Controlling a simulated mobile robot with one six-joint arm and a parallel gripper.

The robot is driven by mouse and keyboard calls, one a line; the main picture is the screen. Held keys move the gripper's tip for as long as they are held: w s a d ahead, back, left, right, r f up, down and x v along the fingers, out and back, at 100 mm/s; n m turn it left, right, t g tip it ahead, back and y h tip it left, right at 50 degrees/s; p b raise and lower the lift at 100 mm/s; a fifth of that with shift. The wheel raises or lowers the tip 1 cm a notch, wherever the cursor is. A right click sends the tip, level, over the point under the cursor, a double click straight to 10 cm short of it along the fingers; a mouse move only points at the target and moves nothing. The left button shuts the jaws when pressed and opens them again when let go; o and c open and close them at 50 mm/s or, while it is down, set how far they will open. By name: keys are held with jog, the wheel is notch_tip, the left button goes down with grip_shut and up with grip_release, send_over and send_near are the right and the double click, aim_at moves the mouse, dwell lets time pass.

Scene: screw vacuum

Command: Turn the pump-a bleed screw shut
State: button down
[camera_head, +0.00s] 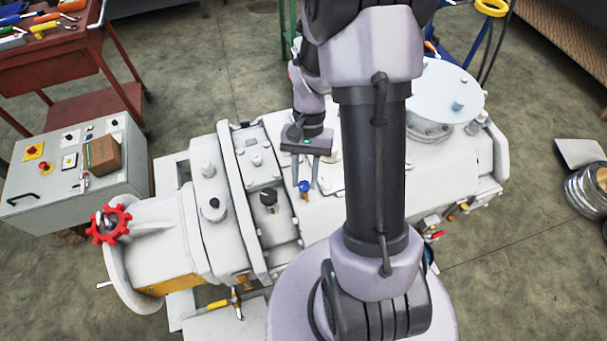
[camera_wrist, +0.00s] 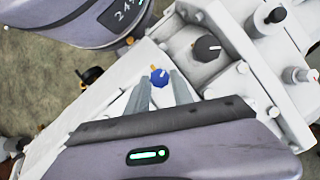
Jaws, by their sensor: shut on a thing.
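A small blue knob with a pale orange pointer (camera_head: 304,186) stands on top of the white pump (camera_head: 335,205), near the middle of the head view. It also shows in the wrist view (camera_wrist: 159,77). My gripper (camera_head: 310,187) points down over the pump with its two grey fingers shut on the blue knob. In the wrist view my fingertips (camera_wrist: 160,80) sit either side of it. No label tells me whether this is the pump-a bleed screw. A black knob (camera_head: 268,198) stands to its left; it also shows in the wrist view (camera_wrist: 206,47).
A red handwheel (camera_head: 109,224) is at the pump's left end. A grey control box (camera_head: 70,180) with a brown carton (camera_head: 102,155) stands at the left. A red tool cart (camera_head: 60,62) is behind it. A round pale cover (camera_head: 440,90) rises at the right. My arm hides part of the pump.

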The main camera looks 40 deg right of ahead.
jog(key=shift+s+d+m+t+y, duration=0.1)
jog(key=shift+m+t+y, duration=0.35)
jog(key=shift+m, duration=1.25)
jog(key=shift+t, duration=0.25)
jog(key=c, duration=1.1)
grip_release()
jog(key=shift+r, duration=0.1)
jog(key=p+v, duration=0.6)
jog(key=v, duration=1.1)
jog(key=shift+r, duration=0.15)
